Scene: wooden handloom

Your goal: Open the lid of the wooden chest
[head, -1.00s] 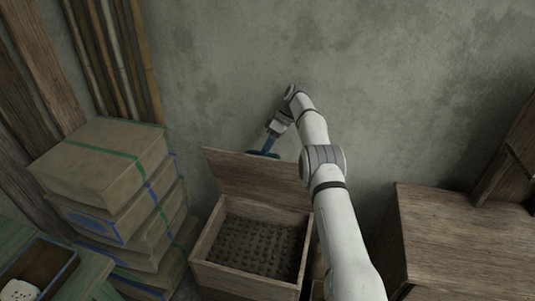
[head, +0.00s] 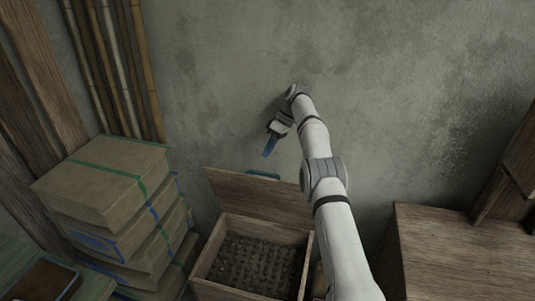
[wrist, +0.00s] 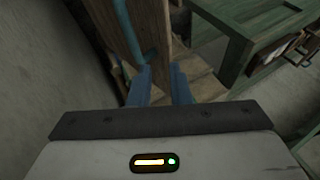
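The wooden chest (head: 205,268) stands open against the wall. Its lid (head: 255,198) is raised steeply and leans back; the wrist view shows it edge-on (wrist: 145,30). A blue handle (head: 264,175) shows behind the lid's top edge, and a blue-green bar in the wrist view (wrist: 124,30) appears to be the same handle. My gripper (head: 267,152) is above the lid and apart from the handle. In the wrist view its two blue fingers (wrist: 161,82) stand apart with nothing held between them. The chest's hinges are hidden.
Dark studded contents (head: 255,262) fill the chest. Stacked, strapped boxes (head: 125,205) stand close on the left, with bamboo poles (head: 115,65) behind. A wooden cabinet (head: 465,250) is on the right. A green wooden frame (wrist: 235,50) shows in the wrist view.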

